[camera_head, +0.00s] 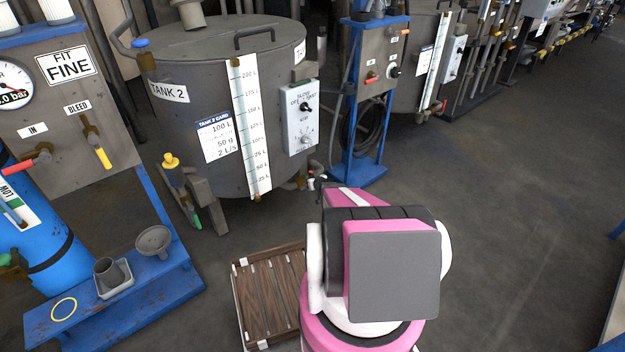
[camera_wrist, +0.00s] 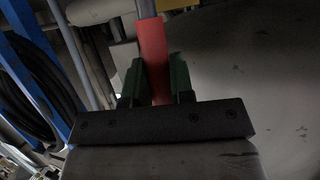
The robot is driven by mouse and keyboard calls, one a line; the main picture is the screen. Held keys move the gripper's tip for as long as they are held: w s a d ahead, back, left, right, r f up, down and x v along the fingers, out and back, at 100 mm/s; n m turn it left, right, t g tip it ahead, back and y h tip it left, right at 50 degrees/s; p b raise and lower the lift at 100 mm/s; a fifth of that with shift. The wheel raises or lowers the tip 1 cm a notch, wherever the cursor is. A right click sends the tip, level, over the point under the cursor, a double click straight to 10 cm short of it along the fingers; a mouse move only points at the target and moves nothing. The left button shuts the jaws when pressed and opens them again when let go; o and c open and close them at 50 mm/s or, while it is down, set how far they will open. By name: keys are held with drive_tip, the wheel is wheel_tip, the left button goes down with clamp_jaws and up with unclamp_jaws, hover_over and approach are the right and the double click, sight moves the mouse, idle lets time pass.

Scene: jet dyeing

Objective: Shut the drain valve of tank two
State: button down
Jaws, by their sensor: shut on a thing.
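Tank two (camera_head: 185,125) is a grey round vessel with a "TANK 2" label, at the upper left of the head view. In the wrist view, my gripper (camera_wrist: 159,64) has its two green fingers on either side of a red lever sleeve (camera_wrist: 152,38) and is shut on it. The lever runs up between the fingers towards a grey pipe. The tank's curved wall seems to fill the right of the wrist view. In the head view my pink and white arm reaches towards the tank's lower right, and it hides my gripper and most of the drain valve.
A control box (camera_head: 301,117) hangs on the tank's right front. A blue stand (camera_head: 358,172) with a coiled black hose is close on the right. A wooden pallet (camera_head: 262,290) lies left of my arm. A blue bench (camera_head: 150,300) stands at lower left. The floor on the right is clear.

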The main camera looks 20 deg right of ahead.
drive_tip(key=shift+s+a, duration=0.1)
drive_tip(key=shift+s, duration=0.05)
idle(0.4)
drive_tip(key=c, duration=1)
unclamp_jaws()
drive_tip(key=v, duration=1)
drive_tip(key=shift+s, duration=0.35)
drive_tip(key=shift+r, duration=0.15)
